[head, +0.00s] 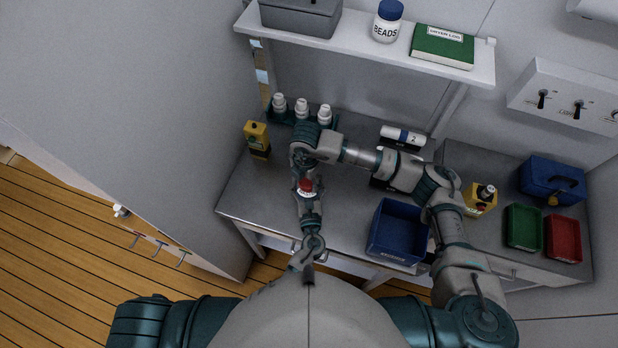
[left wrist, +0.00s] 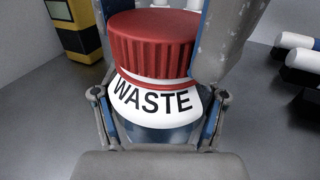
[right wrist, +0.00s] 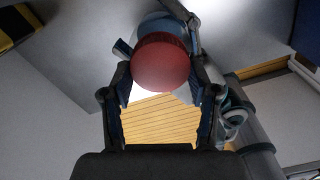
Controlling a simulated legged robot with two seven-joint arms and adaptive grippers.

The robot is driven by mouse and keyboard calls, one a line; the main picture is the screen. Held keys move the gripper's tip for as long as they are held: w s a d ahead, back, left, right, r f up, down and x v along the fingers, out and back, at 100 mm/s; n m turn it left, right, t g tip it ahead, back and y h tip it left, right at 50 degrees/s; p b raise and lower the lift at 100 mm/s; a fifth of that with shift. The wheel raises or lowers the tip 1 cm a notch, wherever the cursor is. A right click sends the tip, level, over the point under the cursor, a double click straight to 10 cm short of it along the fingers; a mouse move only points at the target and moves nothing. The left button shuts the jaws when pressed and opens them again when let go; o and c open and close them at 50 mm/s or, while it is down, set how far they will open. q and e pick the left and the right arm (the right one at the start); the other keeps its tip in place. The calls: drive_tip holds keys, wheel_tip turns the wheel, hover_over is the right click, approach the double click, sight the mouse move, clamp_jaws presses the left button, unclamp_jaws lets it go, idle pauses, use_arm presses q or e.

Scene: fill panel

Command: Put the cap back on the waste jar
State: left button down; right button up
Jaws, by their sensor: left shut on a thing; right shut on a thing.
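The waste jar (left wrist: 155,98) has a white WASTE label and stands upright between the fingers of my left gripper (left wrist: 155,125), which is shut on it. The ribbed red cap (left wrist: 152,45) is on the jar's top, with no clear gap visible between them. My right gripper (right wrist: 160,75) is shut on the cap, its fingers on either side. In the head view the cap (head: 305,185) shows small, with my right gripper (head: 302,170) just above it in the picture and my left gripper (head: 307,198) just below. The cap's threads are hidden.
A blue bin (head: 398,232) stands at the bench's front right. Several white bottles (head: 302,108) stand in a rack at the back, with a yellow-and-black object (head: 257,138) at the left. A white cylinder (head: 402,136) lies at the back right. A shelf (head: 370,45) overhangs the bench.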

drive_tip(key=m, duration=0.5)
drive_tip(key=shift+w+a+m, duration=0.15)
drive_tip(key=shift+a+m, duration=0.1)
drive_tip(key=shift+m, duration=0.15)
drive_tip(key=m, duration=0.6)
drive_tip(key=shift+w+d, duration=0.1)
drive_tip(key=shift+w, duration=0.2)
drive_tip(key=o, duration=0.7)
drive_tip(key=shift+d, duration=0.1)
drive_tip(key=shift+r, duration=0.1)
drive_tip(key=shift+s+r, duration=0.1)
drive_tip(key=shift+r, duration=2.1)
